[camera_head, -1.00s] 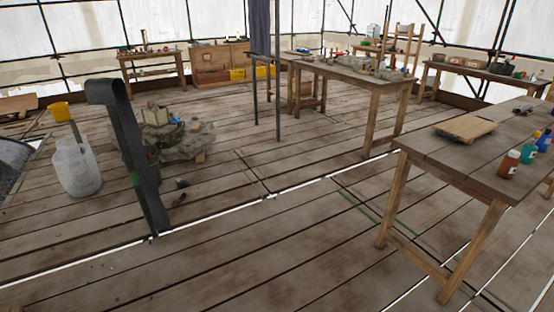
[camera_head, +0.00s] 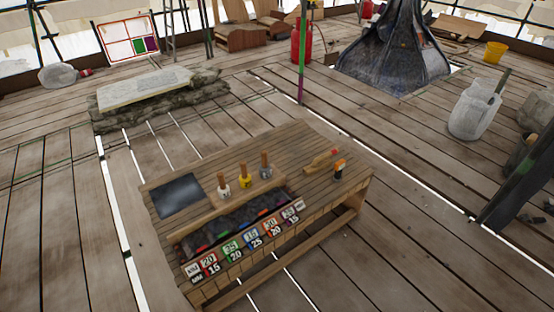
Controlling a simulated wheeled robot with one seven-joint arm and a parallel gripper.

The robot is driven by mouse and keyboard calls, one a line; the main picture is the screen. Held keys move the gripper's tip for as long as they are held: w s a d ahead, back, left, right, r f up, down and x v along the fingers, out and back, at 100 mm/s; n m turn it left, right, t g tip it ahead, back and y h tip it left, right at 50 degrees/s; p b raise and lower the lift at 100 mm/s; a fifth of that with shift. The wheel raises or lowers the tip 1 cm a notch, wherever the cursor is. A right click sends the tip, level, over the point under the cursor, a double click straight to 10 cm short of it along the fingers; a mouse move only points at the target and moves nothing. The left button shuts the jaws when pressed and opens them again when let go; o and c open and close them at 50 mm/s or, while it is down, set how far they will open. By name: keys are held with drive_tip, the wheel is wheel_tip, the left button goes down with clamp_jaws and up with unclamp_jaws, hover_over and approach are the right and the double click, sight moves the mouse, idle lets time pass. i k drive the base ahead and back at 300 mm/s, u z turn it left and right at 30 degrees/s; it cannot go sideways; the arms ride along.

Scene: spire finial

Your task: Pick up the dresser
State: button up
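A low wooden workbench (camera_head: 285,148) stands in the near middle of the head view. On its right part lies a small pale wooden tool (camera_head: 321,161) with a red end; it may be the dresser, but I cannot tell for sure. A small upright item with an orange top (camera_head: 339,169) stands just right of it. Three wooden-handled tools stand in a row left of it, with white (camera_head: 223,188), yellow (camera_head: 245,179) and grey (camera_head: 265,166) lower parts. My gripper is not in view.
A numbered colour board (camera_head: 246,242) runs along the bench's front, beside a dark trough. A pale slab (camera_head: 148,86) lies on stones behind. A dark spire-shaped piece (camera_head: 395,50), red cylinder (camera_head: 301,42) and whitish jug (camera_head: 475,110) stand beyond. Plank floor around the bench is mostly clear.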

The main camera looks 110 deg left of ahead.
sight(323, 162)
drive_tip(key=u, duration=2.2)
drive_tip(key=i, duration=2.8)
drive_tip(key=u, duration=1.8)
